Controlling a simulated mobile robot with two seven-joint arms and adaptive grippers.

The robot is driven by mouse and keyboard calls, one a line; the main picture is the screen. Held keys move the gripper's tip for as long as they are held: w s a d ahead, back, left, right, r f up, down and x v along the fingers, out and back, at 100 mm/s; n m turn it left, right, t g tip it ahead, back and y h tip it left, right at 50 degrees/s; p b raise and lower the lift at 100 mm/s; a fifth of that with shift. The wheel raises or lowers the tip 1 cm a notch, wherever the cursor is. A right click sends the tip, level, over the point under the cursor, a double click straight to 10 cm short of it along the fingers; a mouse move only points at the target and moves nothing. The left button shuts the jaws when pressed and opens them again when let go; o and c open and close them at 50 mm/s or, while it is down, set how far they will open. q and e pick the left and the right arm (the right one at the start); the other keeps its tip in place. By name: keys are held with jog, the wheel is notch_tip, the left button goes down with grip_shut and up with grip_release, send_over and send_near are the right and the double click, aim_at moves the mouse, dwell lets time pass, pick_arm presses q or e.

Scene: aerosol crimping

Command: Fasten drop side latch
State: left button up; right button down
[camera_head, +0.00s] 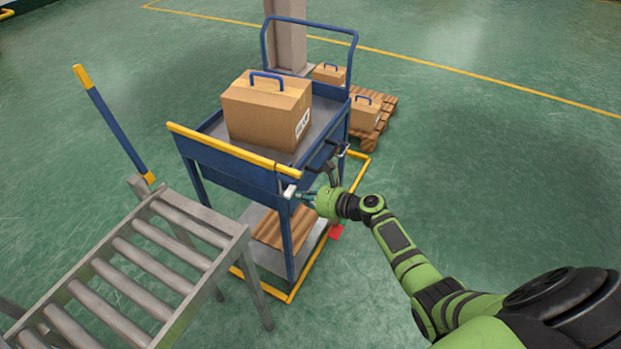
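The blue cart's drop side (222,166) has a yellow top rail and stands up along the cart's near side. A small pale latch piece (289,191) sits at the right end of this side, by the corner post. My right gripper (304,196) is at that corner, close beside the latch. Its fingers are small and partly hidden, so I cannot tell whether they touch the latch or are closed. Dark parts (325,160) show just above the gripper at the cart's end. My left gripper is not in view.
A cardboard box (266,110) with a blue handle stands on the cart's top deck. A roller conveyor (130,270) with a blue-and-yellow post (112,122) is at the left. Behind the cart are a pillar (287,40) and a pallet (378,125) with boxes. Floor at right is clear.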

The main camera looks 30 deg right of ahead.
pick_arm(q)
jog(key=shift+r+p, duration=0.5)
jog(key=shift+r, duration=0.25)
pick_arm(e)
jog(key=shift+a+r+m, duration=0.1)
jog(key=shift+r+m, duration=0.25)
jog(key=shift+m, duration=0.25)
jog(key=shift+y, duration=0.3)
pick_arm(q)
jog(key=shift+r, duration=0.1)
pick_arm(e)
jog(key=shift+s, duration=0.1)
